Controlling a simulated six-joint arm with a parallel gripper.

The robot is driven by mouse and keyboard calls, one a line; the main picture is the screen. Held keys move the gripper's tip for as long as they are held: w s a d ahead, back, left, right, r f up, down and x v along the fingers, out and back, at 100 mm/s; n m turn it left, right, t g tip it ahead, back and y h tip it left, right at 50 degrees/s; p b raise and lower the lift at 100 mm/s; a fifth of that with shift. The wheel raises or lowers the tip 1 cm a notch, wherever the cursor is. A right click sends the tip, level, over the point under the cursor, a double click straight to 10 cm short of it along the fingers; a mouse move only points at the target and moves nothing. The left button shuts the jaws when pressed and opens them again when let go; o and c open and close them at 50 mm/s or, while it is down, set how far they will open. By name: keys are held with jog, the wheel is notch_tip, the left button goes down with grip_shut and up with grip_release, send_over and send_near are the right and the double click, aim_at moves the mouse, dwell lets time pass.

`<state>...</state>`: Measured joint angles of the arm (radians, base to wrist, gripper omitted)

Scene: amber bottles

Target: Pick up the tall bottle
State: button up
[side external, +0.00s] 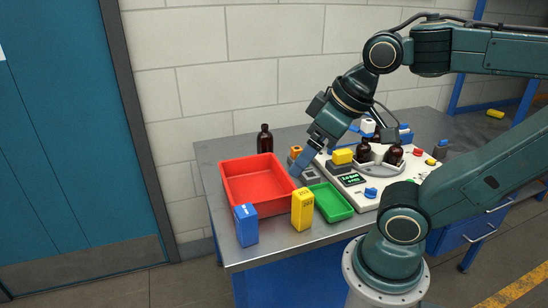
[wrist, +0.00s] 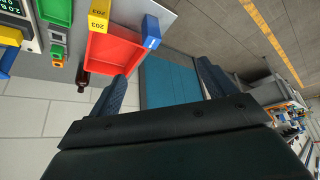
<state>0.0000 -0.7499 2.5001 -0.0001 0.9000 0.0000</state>
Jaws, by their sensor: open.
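A dark amber bottle (side external: 265,140) stands upright on the grey table behind the red tray, and looks like the tall one. In the wrist view a bottle (wrist: 83,80) shows beside the red tray, left of the fingers. My gripper (side external: 297,166) is right of the bottle and apart from it, near the red tray's right corner. In the wrist view my gripper (wrist: 162,72) has its two blue fingers spread with nothing between them. Shorter-looking amber bottles (side external: 393,156) stand on the white machine, partly hidden by my arm.
The red tray (side external: 232,194) and a green tray (side external: 331,213) look empty. A blue box (side external: 246,225) and a yellow box (side external: 302,209) stand in front. The white machine (side external: 362,201) fills the table's right side. Bare table lies left of the bottle.

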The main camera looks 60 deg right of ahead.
jog(key=shift+r, duration=0.1)
jog(key=w+d+r+m+g, duration=0.1)
jog(key=w+d+r+m, duration=0.2)
jog(key=w+d, duration=0.45)
jog(key=w+d+r+m+g+h, duration=0.1)
jog(key=w+d+r+m, duration=0.25)
jog(key=w, duration=0.65)
jog(key=w+d+r+m+g, duration=0.1)
jog(key=w+d+r+m, duration=0.1)
jog(key=w+d, duration=0.5)
jog(key=w+d+f+m+g, duration=0.1)
jog(key=w+d+f+m, duration=0.45)
jog(key=d, duration=0.65)
jog(key=d+f+m+g+y, duration=0.1)
jog(key=d+f+m, duration=0.1)
jog(key=d+f, duration=1)
jog(key=shift+w+d+f+m+g, duration=0.15)
jog(key=shift+w+d+m+g, duration=0.15)
jog(key=shift+w+d, duration=0.2)
